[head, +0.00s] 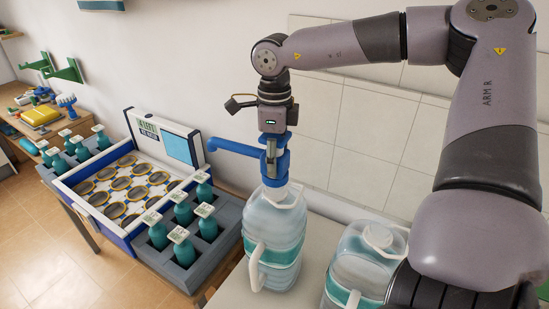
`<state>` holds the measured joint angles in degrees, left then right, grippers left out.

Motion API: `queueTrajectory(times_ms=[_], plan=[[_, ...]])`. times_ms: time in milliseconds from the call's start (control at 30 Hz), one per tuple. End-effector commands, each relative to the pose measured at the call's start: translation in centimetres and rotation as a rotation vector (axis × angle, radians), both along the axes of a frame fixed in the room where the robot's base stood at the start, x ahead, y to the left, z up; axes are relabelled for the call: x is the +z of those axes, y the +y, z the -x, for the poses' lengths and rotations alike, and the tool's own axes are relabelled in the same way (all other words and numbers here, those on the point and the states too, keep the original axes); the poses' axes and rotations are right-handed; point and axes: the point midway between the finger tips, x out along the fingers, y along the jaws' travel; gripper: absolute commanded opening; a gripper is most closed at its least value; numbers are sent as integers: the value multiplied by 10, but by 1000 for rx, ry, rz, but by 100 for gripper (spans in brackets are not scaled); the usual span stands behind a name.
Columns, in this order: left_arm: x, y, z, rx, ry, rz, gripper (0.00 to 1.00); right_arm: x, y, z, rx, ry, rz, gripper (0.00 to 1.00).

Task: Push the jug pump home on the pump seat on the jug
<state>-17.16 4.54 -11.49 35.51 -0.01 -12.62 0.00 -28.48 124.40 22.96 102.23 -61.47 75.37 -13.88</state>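The blue jug pump (281,165) stands upright at the mouth of a clear water jug (285,218) with a teal band, its spout pointing left. My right gripper (271,152) comes down from above and is shut on the upper part of the pump, with a grey finger against its front. The pump's lower end meets the jug's neck. The pump seat is hidden, so I cannot tell whether a gap is left there. My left gripper is not in view.
A second jug (362,245) with a pale cap stands to the right, partly behind my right arm. Left is a machine (125,190) with round cells, flanked by grey racks (224,240) of teal bottles. A cluttered workbench (38,128) is farther left.

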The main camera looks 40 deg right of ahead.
Motion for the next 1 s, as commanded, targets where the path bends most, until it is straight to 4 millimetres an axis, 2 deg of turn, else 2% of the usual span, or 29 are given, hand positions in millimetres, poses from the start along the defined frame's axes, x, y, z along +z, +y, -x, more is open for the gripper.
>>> queueTrajectory(times_ms=[1000], plan=[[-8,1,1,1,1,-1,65,0,0,0,0,0,0,20]])
